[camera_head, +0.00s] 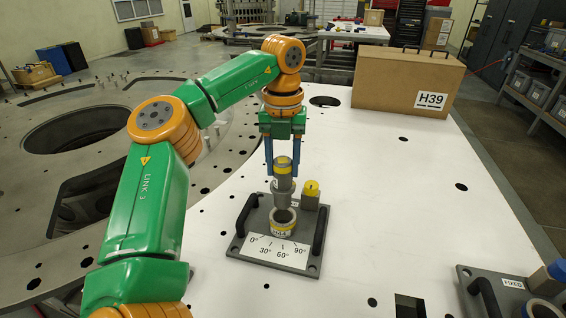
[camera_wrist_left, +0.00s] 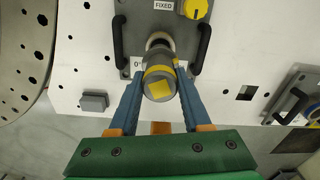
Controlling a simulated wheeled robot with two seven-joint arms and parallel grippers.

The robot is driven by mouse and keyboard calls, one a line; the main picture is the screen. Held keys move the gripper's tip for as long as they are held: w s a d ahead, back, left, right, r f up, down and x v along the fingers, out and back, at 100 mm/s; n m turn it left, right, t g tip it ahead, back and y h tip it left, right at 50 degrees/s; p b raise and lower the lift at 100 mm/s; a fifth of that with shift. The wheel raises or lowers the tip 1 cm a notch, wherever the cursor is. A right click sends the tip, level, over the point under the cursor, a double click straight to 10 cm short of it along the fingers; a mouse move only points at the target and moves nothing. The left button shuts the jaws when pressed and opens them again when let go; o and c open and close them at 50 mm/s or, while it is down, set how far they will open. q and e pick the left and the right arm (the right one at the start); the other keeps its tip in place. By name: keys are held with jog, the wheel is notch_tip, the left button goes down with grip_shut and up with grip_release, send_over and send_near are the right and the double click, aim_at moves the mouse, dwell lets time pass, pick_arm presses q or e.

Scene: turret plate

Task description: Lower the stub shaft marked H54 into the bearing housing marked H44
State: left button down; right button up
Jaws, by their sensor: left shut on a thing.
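The stub shaft (camera_head: 284,184) is a grey cylinder with a yellow band; no H54 mark is readable on it. My left gripper (camera_head: 282,168) is shut on it from above, with one blue finger on each side. In the left wrist view, the shaft (camera_wrist_left: 159,82) shows a yellow square on its near end, between the fingers (camera_wrist_left: 158,98). The bearing housing marked H44 (camera_head: 283,224) is a grey ring with a yellow-edged label on a dark plate. The shaft appears above and slightly behind its opening; its lower end is partly hidden. My right gripper is out of view.
The dark plate (camera_head: 236,244) has two black handles, an angle scale and a yellow-topped knob (camera_head: 311,190) right of the shaft. A cardboard box marked H39 (camera_head: 400,82) stands at the back. Another fixture (camera_head: 505,284) is at lower right. The white table (camera_head: 400,200) between is mostly clear.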

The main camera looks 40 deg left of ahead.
aim_at(283, 180)
pick_arm(q)
jog(key=shift+f+b, duration=1.7)
jog(key=shift+f, duration=0.4)
jog(key=shift+f+b, duration=1.75)
jog(key=shift+f, duration=0.4)
jog(key=shift+c, duration=1.4)
grip_release()
jog(key=shift+r, duration=0.1)
notch_tip(283, 180, up, 7)
jog(key=shift+d+r+p, duration=0.15)
jog(key=shift+p, duration=0.9)
jog(key=shift+s, duration=0.1)
